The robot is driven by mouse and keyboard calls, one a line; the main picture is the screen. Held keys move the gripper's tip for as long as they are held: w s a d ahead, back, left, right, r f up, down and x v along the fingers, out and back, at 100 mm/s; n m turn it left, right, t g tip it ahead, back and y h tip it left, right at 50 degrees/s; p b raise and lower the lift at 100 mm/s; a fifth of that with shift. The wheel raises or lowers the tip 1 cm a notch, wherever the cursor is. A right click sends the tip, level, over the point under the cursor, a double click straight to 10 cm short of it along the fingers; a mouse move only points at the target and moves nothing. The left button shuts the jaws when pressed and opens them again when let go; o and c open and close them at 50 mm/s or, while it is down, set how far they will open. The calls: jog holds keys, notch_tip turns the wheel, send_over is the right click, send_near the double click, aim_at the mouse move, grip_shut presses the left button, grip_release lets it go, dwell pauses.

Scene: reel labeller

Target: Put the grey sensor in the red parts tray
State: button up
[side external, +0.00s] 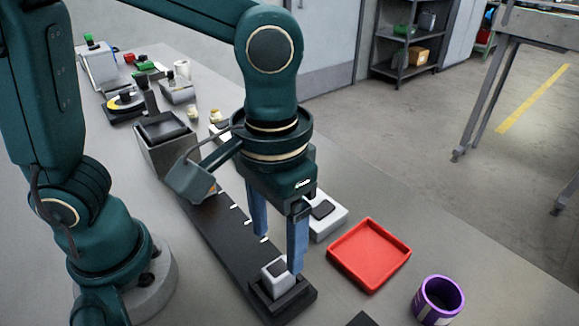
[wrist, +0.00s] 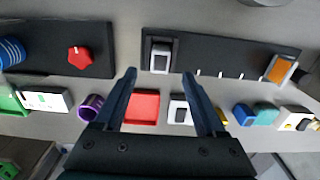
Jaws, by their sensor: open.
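A light grey block with a dark face, which looks like the grey sensor (side external: 273,279), sits in a black holder at the near end of a long black rail (side external: 228,232). It also shows in the wrist view (wrist: 160,60), just beyond my fingertips. My gripper (side external: 279,257) points down, open and empty, with its blue fingers apart above and beside the sensor. The fingers show in the wrist view (wrist: 159,74). I cannot tell whether either touches the sensor. The red parts tray (side external: 369,254) lies to the right and is empty; the wrist view shows it between the fingers (wrist: 142,107).
A whitish block with a dark top (side external: 328,215) lies between rail and tray. A purple cup (side external: 439,302) stands near the tray's front corner. In the wrist view, a red knob (wrist: 79,56) is on a dark panel and an orange part (wrist: 280,70) is at the rail's far end.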

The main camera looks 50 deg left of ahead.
aim_at(278, 268)
jog(key=shift+f, duration=3.75)
jog(key=shift+c, duration=0.3)
grip_shut()
jog(key=shift+r, duration=0.1)
